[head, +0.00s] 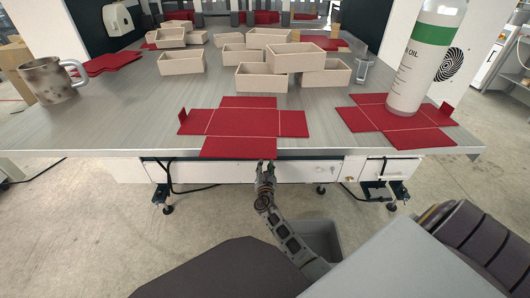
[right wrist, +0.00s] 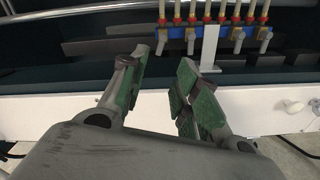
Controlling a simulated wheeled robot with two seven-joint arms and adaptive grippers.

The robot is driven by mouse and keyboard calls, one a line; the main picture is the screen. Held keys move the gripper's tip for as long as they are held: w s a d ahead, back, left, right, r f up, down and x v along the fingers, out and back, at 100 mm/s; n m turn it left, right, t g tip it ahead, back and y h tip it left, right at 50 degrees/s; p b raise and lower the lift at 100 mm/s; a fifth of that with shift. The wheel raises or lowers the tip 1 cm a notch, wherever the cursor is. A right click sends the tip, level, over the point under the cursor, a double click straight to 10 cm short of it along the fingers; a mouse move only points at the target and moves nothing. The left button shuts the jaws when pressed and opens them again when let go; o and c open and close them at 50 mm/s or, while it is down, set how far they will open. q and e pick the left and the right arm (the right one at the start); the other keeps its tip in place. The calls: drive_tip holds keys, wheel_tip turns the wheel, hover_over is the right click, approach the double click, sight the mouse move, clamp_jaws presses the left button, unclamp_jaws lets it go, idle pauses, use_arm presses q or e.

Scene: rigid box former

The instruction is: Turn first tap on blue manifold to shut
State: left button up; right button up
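The blue manifold (right wrist: 222,33) shows at the top of the right wrist view, under the table. It is a blue bar with several brass fittings and reddish tubes above and small grey taps below. The leftmost visible tap (right wrist: 162,45) hangs just beyond the gap between my right gripper's fingers. My right gripper (right wrist: 164,68) has green pads, is open and empty, and appears apart from the tap. In the head view my right gripper (head: 265,172) is at the table's front edge, its tips partly hidden under the tabletop. The manifold is hidden there. My left gripper is not in view.
A grey bracket (right wrist: 210,48) stands between the taps. A white rail (right wrist: 70,112) runs below the manifold. On the table (head: 130,125) are red box blanks (head: 240,122), wooden trays (head: 265,78), a metal mug (head: 48,80) and a white bottle (head: 425,60).

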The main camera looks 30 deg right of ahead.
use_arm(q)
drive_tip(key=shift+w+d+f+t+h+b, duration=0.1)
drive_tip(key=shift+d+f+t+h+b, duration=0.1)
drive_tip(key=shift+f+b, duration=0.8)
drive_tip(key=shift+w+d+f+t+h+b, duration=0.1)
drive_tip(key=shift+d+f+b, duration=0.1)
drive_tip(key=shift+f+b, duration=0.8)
use_arm(e)
drive_tip(key=shift+x, duration=5.35)
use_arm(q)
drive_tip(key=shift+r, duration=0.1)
use_arm(e)
clamp_jaws()
